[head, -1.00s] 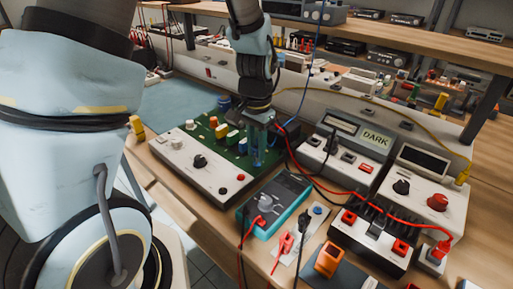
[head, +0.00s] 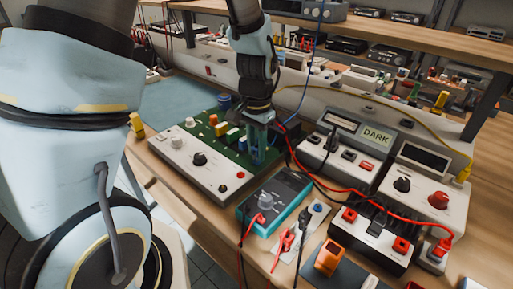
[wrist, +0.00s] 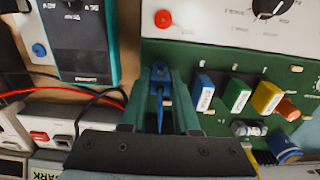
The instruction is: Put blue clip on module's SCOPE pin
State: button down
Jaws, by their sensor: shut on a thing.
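The module (head: 212,172) is a board with a white control panel and a green area; its green part (wrist: 225,62) fills the upper right of the wrist view. My gripper (head: 258,150) points down over the green part's right end. In the wrist view my gripper (wrist: 160,100) is shut on the blue clip (wrist: 160,78), which lies between the two fingers with its tip toward the board. A blue lead rises behind the arm in the head view. The SCOPE pin cannot be made out; the clip and fingers cover that spot, and I cannot tell whether they touch.
Blue, green and yellow blocks (wrist: 237,95) stand on the board beside the fingers. A teal multimeter (head: 275,200) lies in front. Red and black leads (head: 300,165) run close to the gripper's right. White instruments (head: 345,150) stand to the right.

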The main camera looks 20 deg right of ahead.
jog(key=shift+f, duration=0.45)
dwell(0.3)
jog(key=c, duration=0.6)
grip_release()
jog(key=shift+r, duration=0.1)
notch_tip(320, 180, up, 11)
jog(key=shift+f+b, duration=0.15)
jog(key=shift+b, duration=0.75)
jog(key=shift+a, duration=0.1)
jog(key=a+f+n, duration=0.1)
jog(key=a+n, duration=0.2)
jog(key=a, duration=0.5)
jog(key=a+f+n+t, duration=0.1)
jog(key=a+n, duration=0.3)
jog(key=a, duration=0.4)
jog(key=w+a+f+n, duration=0.1)
jog(key=a+n, duration=0.3)
jog(key=a, duration=0.5)
jog(key=shift+w+f+t, duration=0.1)
jog(key=shift+f+t, duration=0.1)
jog(key=shift+t, duration=0.1)
